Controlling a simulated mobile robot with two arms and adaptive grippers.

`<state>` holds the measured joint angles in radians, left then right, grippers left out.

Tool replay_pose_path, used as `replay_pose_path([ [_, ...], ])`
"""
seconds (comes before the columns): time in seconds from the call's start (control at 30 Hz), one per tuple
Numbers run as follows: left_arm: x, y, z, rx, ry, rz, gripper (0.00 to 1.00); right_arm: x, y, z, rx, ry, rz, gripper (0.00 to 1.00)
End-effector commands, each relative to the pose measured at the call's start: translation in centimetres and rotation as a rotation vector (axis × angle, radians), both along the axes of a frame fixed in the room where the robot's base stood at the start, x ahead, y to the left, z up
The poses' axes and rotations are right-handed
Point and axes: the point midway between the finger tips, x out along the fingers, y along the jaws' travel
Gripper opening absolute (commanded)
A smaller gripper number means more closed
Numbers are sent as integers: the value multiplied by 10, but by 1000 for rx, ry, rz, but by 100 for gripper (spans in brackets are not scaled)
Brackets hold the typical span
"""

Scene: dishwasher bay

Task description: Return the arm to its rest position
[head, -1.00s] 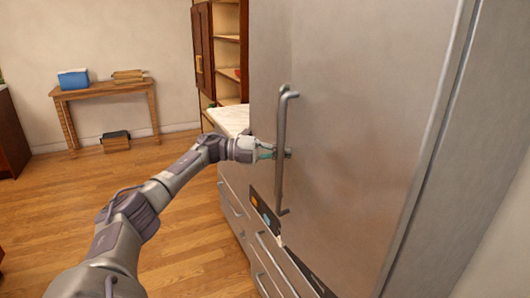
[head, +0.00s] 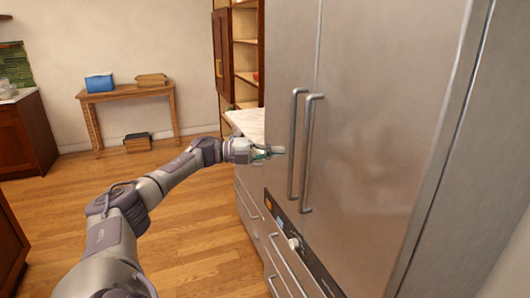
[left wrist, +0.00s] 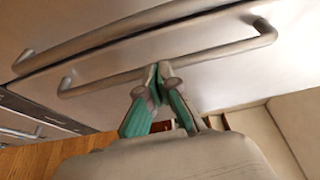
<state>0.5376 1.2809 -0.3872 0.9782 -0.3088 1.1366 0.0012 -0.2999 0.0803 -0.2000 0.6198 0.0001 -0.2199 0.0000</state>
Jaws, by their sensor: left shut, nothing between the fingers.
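My left arm comes in from the lower left of the head view. Its gripper (head: 274,152) is shut and empty, just left of the two upright metal handles of the steel fridge (head: 385,130). The left handle (head: 295,145) and the right handle (head: 308,155) stand side by side at the door seam. In the left wrist view the shut teal fingers (left wrist: 160,75) overlap the nearer handle bar in the picture; whether they touch it I cannot tell. My right gripper is not in view.
Drawers with bar handles (head: 285,265) and a control panel with a knob (head: 293,243) lie below the doors. A pale countertop (head: 246,122) is behind the gripper. A wooden table (head: 128,94) stands at the back. The wooden floor (head: 190,240) to the left is clear.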

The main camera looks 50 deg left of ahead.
Motion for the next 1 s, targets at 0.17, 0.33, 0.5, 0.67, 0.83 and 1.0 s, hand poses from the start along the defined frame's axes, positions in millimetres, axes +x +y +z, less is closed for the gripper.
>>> replay_pose_path([
  [0.17,-21,17,-1,3,4,7,0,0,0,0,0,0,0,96],
  [0.33,-27,22,1,3,0,8,0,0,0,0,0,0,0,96],
  [0.5,-28,23,1,3,-1,9,0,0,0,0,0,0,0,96],
  [0.67,-19,23,-24,-43,23,45,0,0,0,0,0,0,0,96],
  [0.83,2,22,-125,-206,130,208,0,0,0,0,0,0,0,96],
  [1.0,-1,13,-255,-377,296,425,0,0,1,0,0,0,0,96],
])
